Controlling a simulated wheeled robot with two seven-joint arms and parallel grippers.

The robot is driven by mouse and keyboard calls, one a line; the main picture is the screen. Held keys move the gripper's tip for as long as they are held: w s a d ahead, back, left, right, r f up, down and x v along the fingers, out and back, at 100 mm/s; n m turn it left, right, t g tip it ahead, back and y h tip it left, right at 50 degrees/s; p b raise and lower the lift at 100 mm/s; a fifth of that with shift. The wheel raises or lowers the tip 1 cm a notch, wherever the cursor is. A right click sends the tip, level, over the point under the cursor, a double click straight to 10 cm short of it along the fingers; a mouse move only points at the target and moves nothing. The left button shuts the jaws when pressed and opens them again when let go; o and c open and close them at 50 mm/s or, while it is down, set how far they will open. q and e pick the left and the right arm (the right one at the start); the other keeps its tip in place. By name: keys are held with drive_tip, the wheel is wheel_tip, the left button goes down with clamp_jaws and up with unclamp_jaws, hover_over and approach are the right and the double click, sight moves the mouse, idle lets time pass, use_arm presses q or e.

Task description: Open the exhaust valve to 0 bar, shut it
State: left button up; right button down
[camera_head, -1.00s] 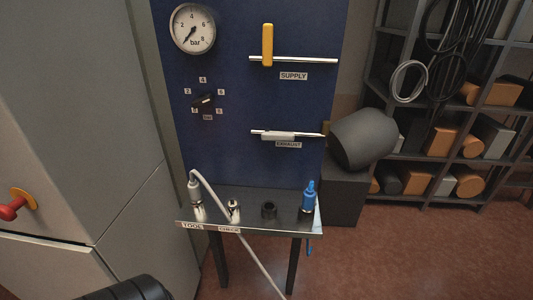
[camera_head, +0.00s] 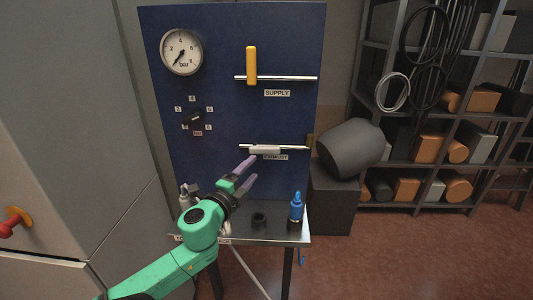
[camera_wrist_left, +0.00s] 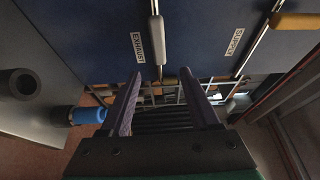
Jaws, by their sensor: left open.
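The exhaust valve's white handle (camera_head: 265,150) lies along its horizontal silver pipe (camera_head: 298,148) on the blue panel, above the EXHAUST label. It also shows in the left wrist view (camera_wrist_left: 157,38), ahead of the fingers and roughly centred between them. My left gripper (camera_head: 250,170) is open and empty, just below and left of the handle, apart from it in the wrist view (camera_wrist_left: 161,76). The round bar gauge (camera_head: 181,52) has its needle pointing to the lower left, at the low end of the scale. My right gripper is not in view.
The yellow supply handle (camera_head: 251,65) stands upright across its pipe. A black selector knob (camera_head: 192,118) is at left.

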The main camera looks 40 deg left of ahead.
sight(268, 152)
use_arm(q)
drive_tip(key=p+x, duration=0.1)
drive_tip(key=x, duration=0.9)
drive_tip(key=shift+w+a+f, duration=0.1)
drive_tip(key=shift+w+a, duration=0.1)
drive_tip(key=shift+w, duration=0.2)
clamp_jaws()
idle(0.6)
